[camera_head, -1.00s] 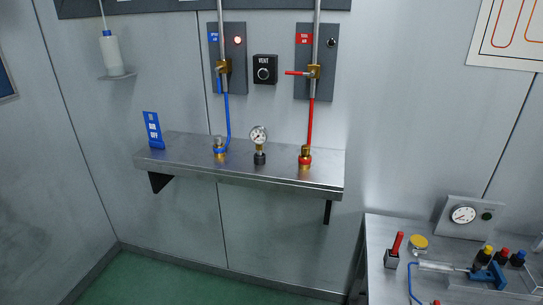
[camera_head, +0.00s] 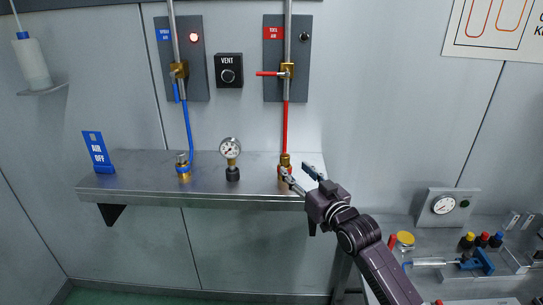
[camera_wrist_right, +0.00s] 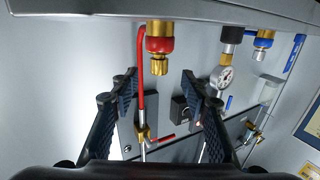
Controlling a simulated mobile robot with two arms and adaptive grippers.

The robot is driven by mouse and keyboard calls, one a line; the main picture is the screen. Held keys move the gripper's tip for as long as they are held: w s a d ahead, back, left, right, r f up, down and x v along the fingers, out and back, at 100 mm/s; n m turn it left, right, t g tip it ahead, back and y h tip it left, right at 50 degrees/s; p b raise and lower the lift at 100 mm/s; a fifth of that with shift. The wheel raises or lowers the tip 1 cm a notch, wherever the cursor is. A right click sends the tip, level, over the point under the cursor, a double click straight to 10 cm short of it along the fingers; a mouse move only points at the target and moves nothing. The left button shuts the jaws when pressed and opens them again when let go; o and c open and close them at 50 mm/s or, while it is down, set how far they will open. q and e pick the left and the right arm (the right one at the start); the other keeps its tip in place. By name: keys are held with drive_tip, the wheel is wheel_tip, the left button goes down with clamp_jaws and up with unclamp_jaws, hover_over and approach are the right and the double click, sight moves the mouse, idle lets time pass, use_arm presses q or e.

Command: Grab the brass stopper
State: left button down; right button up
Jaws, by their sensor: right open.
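Two brass fittings stand on the steel shelf (camera_head: 140,183): one with a red collar (camera_head: 285,162) under the red hose, one with a blue collar (camera_head: 183,168) under the blue hose. No piece is labelled as a stopper. My right gripper (camera_head: 300,177) is open, its fingers close to the red-collared fitting and partly covering it. The right wrist view, upside down, shows the red-collared fitting (camera_wrist_right: 159,50) ahead, between and beyond the open fingers (camera_wrist_right: 160,85), with nothing gripped. My left gripper is not in view.
A pressure gauge (camera_head: 231,150) stands between the fittings. A blue sign (camera_head: 98,152) is at the shelf's left end. Red (camera_head: 285,125) and blue (camera_head: 187,125) hoses run up to wall valves. A bench with a dial box (camera_head: 446,205) and tools is at the right.

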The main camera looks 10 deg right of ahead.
sight(287, 160)
drive_tip(key=w, duration=0.3)
drive_tip(key=shift+a+r, duration=0.1)
drive_tip(key=shift+r, duration=0.2)
drive_tip(key=shift+w+a+r+p, duration=0.2)
drive_tip(key=shift+w+r+p, duration=0.1)
drive_tip(key=shift+w+p, duration=0.35)
drive_tip(key=shift+w+a+f+p, duration=0.15)
drive_tip(key=shift+w, duration=0.45)
drive_tip(key=shift+w+a+f+p, duration=0.1)
drive_tip(key=shift+w+f+p, duration=0.05)
drive_tip(key=shift+w, duration=0.45)
drive_tip(key=shift+w+a, duration=0.1)
drive_tip(key=shift+w, duration=0.4)
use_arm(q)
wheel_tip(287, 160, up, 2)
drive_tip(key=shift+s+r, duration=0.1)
use_arm(e)
clamp_jaws()
